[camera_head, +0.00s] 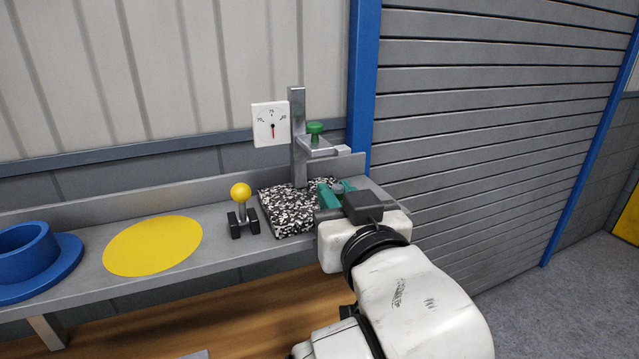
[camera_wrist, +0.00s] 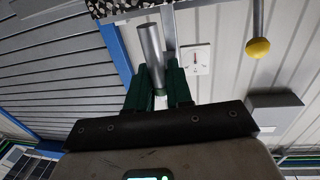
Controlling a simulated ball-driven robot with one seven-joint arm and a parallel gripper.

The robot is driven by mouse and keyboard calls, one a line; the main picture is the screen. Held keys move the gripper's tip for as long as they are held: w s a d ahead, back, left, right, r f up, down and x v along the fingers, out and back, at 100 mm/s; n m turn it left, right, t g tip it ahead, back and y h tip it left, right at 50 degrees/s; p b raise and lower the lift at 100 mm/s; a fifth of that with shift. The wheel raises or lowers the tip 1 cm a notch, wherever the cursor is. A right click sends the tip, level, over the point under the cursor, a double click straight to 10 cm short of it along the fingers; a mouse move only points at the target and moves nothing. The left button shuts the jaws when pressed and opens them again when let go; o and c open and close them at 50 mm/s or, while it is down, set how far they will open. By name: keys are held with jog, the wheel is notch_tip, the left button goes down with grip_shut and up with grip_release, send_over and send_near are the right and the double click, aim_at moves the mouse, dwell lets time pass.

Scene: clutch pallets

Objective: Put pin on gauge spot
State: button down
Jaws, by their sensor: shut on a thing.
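A grey metal pin (camera_wrist: 151,52) is between the green fingers of my gripper (camera_wrist: 160,82) in the wrist view, sticking out past the fingertips. In the head view my gripper (camera_head: 331,191) is at the right side of the speckled granite block (camera_head: 283,222), with a small grey top of the pin (camera_head: 337,187) showing between its fingers. The gauge stand (camera_head: 298,150) rises from the back of the block. It carries a white dial (camera_head: 270,125) and a side arm with a green knob (camera_head: 316,128). The gauge spot cannot be made out; my gripper hides part of the block.
A yellow-balled lever (camera_head: 241,192) stands on the grey shelf (camera_head: 95,222), left of the block. A flat yellow disc (camera_head: 153,246) and a blue flanged cup (camera_head: 33,265) lie further left. The shelf has a raised back edge and a wall behind it.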

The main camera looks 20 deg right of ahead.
jog(key=w, duration=0.3)
jog(key=w+d+p, duration=0.1)
jog(key=w, duration=0.5)
jog(key=shift+w+d+r, duration=0.15)
jog(key=shift+w+r, duration=0.05)
jog(key=shift+w, duration=0.05)
jog(key=shift+f+p, duration=0.35)
jog(key=shift+f, duration=0.1)
jog(key=shift+f, duration=0.15)
jog(key=c, duration=1)
grip_release()
jog(key=shift+r, duration=0.3)
jog(key=s, duration=0.4)
jog(key=s+a+b, duration=0.1)
jog(key=s, duration=0.3)
jog(key=s+b, duration=0.1)
jog(key=s, duration=0.3)
jog(key=shift+a+f, duration=0.1)
jog(key=shift+a, duration=0.25)
